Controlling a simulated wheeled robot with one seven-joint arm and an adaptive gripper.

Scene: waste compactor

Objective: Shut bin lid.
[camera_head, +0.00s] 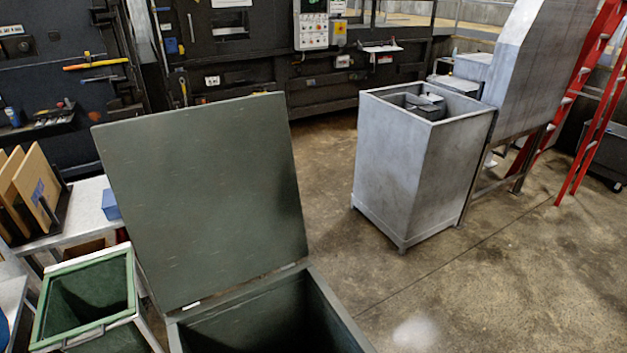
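A large dark green bin (337,312) stands at the bottom centre, cut off by the lower edge of the picture. Its flat dark green lid (203,195) is open. The lid stands up from the bin's far edge and leans back, with its inner face toward me. The bin's inside is dark, and its floor is out of view. My gripper and arm do not show in this view.
A smaller green bin (128,280) stands at the lower left beside a table with upright boards (35,190). A grey metal bin (415,175) stands right of the lid, with a red ladder (590,105) farther right. The concrete floor (500,270) at right is clear.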

